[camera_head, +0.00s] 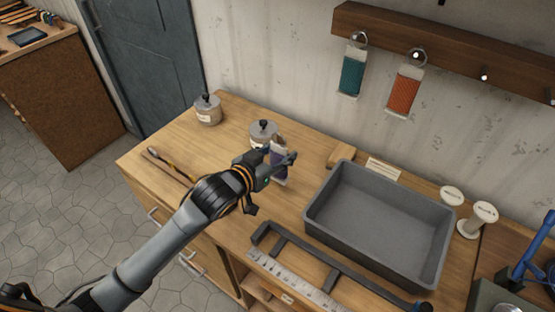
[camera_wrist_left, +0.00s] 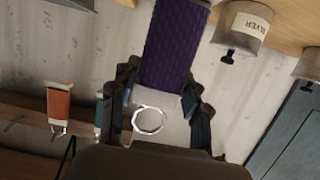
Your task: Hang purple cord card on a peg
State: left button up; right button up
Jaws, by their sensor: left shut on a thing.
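My left gripper (camera_head: 277,162) is above the workbench, in front of a lidded pot. It is shut on the purple cord card (camera_wrist_left: 174,48), gripping its pale end around a metal ring (camera_wrist_left: 149,120) in the left wrist view. In the head view the card (camera_head: 280,174) is mostly hidden by the gripper. The dark wooden peg rail (camera_head: 440,54) runs along the wall at upper right. A teal cord card (camera_head: 351,74) and an orange cord card (camera_head: 403,94) hang from it. A bare peg (camera_head: 484,77) shows right of the orange card. My right gripper is not in view.
A grey bin (camera_head: 378,261) stands empty on the bench, right of my gripper. Lidded pots (camera_head: 207,112) stand at the back left. A metal ruler (camera_head: 299,280) lies at the front.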

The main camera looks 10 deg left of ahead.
aim_at(273, 163)
pick_arm(q)
jog(key=shift+w+f, duration=0.25)
jog(key=f, duration=0.2)
jog(key=f+p, duration=0.1)
jog(key=shift+w+a, duration=0.25)
jog(key=shift+f, duration=0.3)
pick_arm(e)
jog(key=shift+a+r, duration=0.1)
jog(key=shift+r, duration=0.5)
pick_arm(q)
jog(key=shift+f, duration=0.2)
jog(key=o, duration=1.2)
jog(key=shift+c, duration=0.2)
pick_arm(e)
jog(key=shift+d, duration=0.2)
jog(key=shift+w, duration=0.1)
